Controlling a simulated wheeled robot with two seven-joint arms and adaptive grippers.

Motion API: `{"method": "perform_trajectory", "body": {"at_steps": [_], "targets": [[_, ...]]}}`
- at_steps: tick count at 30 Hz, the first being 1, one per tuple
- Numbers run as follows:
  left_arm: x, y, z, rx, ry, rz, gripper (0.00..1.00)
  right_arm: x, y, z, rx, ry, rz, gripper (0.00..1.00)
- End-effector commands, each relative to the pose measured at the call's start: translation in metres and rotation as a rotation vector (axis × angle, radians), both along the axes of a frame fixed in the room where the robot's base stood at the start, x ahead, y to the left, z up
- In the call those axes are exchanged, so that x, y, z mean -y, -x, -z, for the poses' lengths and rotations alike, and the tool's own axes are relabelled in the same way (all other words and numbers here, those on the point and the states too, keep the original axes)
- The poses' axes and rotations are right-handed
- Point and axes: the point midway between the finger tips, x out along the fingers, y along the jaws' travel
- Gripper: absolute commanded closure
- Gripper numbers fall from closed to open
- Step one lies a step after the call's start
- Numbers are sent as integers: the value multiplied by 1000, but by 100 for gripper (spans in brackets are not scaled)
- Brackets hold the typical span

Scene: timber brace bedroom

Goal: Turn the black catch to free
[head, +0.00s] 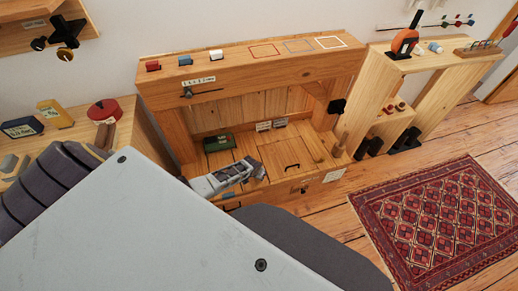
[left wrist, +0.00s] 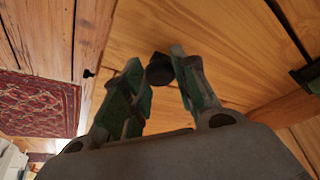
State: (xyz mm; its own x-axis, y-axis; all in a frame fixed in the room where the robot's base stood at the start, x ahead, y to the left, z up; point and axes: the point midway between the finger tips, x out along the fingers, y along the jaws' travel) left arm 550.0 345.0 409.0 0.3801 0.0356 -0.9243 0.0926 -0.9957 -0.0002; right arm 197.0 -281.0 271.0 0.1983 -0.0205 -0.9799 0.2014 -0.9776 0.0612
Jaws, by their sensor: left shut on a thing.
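In the left wrist view, a small dark, rounded black catch (left wrist: 159,70) sits over a pale timber surface, between the tips of my left gripper (left wrist: 156,75). The green-padded fingers are shut on it. In the head view, my left gripper (head: 257,168) reaches low into the timber frame, just above its floor panels. I cannot make out the catch there; the gripper seems to cover it. The catch's exact angle is unclear. My right gripper is in neither view.
The timber frame (head: 250,73) has a top beam and side posts close around the gripper. A green box (head: 219,142) lies behind it. A panel with a thin black handle (head: 292,167) is to the right. A red patterned rug (head: 436,220) lies on open floor.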

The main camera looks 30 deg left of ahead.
Motion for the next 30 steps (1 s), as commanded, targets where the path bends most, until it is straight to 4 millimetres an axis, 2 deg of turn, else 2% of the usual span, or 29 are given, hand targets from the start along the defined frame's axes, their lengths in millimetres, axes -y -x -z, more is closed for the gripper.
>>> {"method": "perform_trajectory", "body": {"at_steps": [9,10,15,30], "targets": [[0,-3,-2,7,1,-1,95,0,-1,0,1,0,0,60],[0,-3,-2,7,2,-1,70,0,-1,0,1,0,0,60],[0,-2,-2,5,1,-1,49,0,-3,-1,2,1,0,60],[0,0,-2,1,0,-1,49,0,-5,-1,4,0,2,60]]}}
